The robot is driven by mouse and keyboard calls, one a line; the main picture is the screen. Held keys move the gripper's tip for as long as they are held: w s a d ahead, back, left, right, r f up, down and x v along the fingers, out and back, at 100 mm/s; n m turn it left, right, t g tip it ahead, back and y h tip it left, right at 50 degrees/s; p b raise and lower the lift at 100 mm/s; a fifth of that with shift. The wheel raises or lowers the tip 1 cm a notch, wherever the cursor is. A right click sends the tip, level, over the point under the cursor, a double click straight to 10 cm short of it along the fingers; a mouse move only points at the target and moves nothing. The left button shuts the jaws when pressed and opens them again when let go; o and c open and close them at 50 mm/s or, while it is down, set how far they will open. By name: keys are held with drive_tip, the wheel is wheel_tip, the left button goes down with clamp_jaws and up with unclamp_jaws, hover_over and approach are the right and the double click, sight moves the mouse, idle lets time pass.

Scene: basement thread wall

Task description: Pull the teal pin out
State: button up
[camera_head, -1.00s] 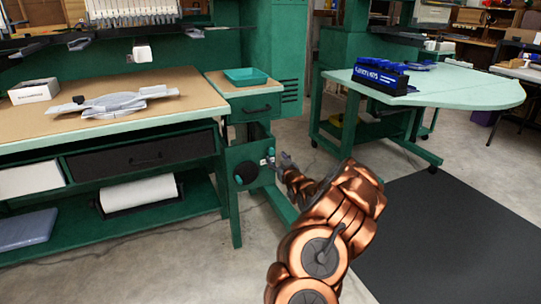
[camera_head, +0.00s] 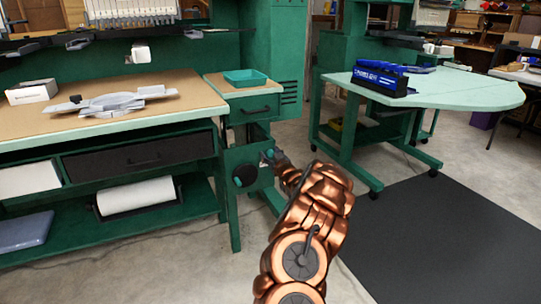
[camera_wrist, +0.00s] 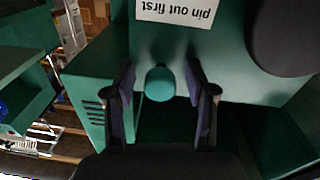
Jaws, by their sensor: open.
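The teal pin (camera_wrist: 160,84) shows as a round teal end on the green panel in the wrist view. My gripper (camera_wrist: 162,76) is open, with one dark finger on each side of the pin and a visible gap on both sides. In the head view the pin (camera_head: 269,153) is a small teal spot on the green cabinet front below the drawer, and my gripper (camera_head: 279,158) is right beside it, small and partly hidden by my arm. The pin's shaft is hidden.
A large black round knob (camera_wrist: 290,35) is close to the gripper; it also shows in the head view (camera_head: 245,175). A white label (camera_wrist: 176,10) reading "pin out first" appears upside down. A teal tray (camera_head: 245,78) sits above the drawer. Grey floor lies to the right.

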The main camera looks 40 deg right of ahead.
clamp_jaws()
idle(0.3)
drive_tip(key=shift+s+r+p, duration=0.15)
drive_tip(key=shift+s+p, duration=0.25)
drive_tip(key=shift+s+a+p, duration=0.25)
drive_tip(key=shift+s+p, duration=0.15)
drive_tip(key=shift+s, duration=0.2)
drive_tip(key=shift+s+a+f, duration=0.1)
drive_tip(key=shift+s+f, duration=0.1)
unclamp_jaws()
drive_tip(key=shift+a, duration=0.1)
